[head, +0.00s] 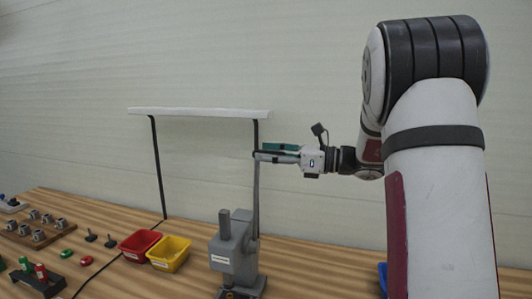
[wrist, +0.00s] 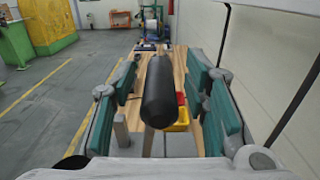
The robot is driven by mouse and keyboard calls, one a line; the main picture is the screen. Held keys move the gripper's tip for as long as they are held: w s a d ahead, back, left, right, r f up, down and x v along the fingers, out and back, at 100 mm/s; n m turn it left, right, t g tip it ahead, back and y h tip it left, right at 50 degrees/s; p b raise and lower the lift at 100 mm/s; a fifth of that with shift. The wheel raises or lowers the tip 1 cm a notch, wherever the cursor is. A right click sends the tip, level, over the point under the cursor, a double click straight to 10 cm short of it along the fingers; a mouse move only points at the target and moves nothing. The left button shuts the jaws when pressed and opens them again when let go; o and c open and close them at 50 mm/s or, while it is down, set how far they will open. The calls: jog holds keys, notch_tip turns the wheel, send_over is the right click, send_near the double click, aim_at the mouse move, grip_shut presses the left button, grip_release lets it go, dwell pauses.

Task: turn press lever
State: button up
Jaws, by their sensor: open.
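The grey press (head: 232,248) stands on the wooden bench in the head view. Its lever (head: 255,200) rises from the press's right side, up to my gripper. In the wrist view the lever's black grip (wrist: 159,92) fills the middle of the picture, between the two green-padded fingers. My gripper (head: 268,152) is open, level, and pointing left at the top of the lever. Gaps show between the grip and both fingers in the wrist view, so they look apart. The lever's very top is partly hidden by the fingers in the head view.
A red bin (head: 139,245) and a yellow bin (head: 169,254) stand left of the press. A white overhead bar (head: 198,112) on black posts stands behind. Small parts (head: 45,228) lie at the far left. A blue bin (head: 383,278) is partly hidden by my arm.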

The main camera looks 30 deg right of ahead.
jog(key=shift+w+a, duration=0.45)
grip_shut()
